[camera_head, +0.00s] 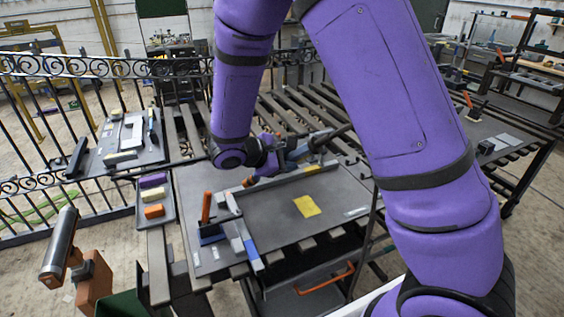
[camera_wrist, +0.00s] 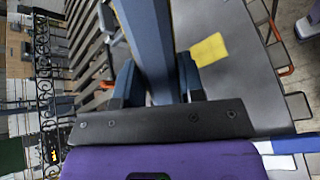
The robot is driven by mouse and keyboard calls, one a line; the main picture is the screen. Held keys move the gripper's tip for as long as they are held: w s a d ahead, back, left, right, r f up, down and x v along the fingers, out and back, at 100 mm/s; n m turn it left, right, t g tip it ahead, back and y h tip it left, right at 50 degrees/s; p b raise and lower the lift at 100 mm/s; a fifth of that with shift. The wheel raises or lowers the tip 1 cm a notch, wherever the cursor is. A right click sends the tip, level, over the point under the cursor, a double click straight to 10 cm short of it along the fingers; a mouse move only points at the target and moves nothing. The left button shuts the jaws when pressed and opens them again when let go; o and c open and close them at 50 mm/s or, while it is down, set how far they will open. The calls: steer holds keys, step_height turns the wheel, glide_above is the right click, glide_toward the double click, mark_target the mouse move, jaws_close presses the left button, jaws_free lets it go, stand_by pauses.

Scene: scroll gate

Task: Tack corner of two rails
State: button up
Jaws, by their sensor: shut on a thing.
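My gripper (camera_head: 277,158) is shut on a blue-grey tool (camera_wrist: 150,40) with an orange-ended tip (camera_head: 248,182), which looks like a welding torch. In the wrist view its body runs up between my two fingers (camera_wrist: 157,85) and out of frame. In the head view the tip points down and left, close to the corner of two rails. One dark rail (camera_head: 300,178) runs along the back of the grey table plate (camera_head: 275,220). The other rail (camera_head: 243,232), with a blue end, runs toward the front. I cannot tell whether the tip touches the corner.
An orange-handled blue fixture (camera_head: 206,208) stands left of the corner. A yellow sheet (camera_head: 307,206) lies on the plate. A small tray (camera_head: 155,222) with coloured blocks and a dark board (camera_head: 118,160) with loose parts are to the left. A scrolled iron fence (camera_head: 100,66) stands behind.

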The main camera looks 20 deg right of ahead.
mark_target(295, 153)
steer(key=shift+s+d+r, duration=0.85)
steer(key=shift+r, duration=0.25)
stand_by(0.6)
